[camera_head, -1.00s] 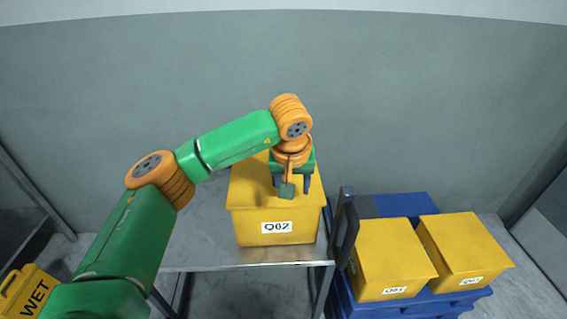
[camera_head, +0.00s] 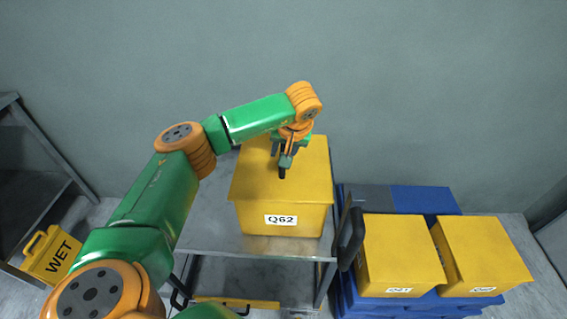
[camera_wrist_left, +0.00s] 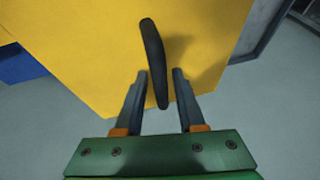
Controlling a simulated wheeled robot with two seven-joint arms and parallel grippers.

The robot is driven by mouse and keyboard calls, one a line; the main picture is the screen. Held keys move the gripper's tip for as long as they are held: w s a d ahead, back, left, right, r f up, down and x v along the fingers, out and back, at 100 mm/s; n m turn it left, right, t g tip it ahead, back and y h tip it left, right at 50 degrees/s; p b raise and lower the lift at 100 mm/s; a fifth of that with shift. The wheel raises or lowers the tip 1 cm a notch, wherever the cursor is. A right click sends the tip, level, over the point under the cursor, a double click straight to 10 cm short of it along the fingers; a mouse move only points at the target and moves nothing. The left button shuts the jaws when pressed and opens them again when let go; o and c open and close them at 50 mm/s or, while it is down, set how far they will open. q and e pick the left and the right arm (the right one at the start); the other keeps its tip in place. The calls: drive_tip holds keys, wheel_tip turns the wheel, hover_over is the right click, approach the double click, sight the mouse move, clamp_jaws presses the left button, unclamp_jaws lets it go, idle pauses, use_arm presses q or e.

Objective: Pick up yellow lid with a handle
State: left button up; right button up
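The yellow lid (camera_head: 259,183) covers the yellow box labelled Q62 (camera_head: 282,219) on the metal cart. The lid's flat top fills much of the left wrist view (camera_wrist_left: 90,60). Its dark bar handle (camera_wrist_left: 152,50) stands up from the top and runs between my left gripper's fingers. My left gripper (camera_wrist_left: 160,74) is open, with a finger on each side of the handle and small gaps visible. In the head view my left gripper (camera_head: 284,170) points down over the lid's middle, and the handle is hard to make out there.
Two lidded yellow boxes (camera_head: 400,255) (camera_head: 485,255) stand on blue crates (camera_head: 425,200) to the right. A yellow WET sign (camera_head: 52,256) stands at the left near a metal rack.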

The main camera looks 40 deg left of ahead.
use_arm(q)
drive_tip(key=shift+s, duration=0.1)
clamp_jaws()
idle(1.1)
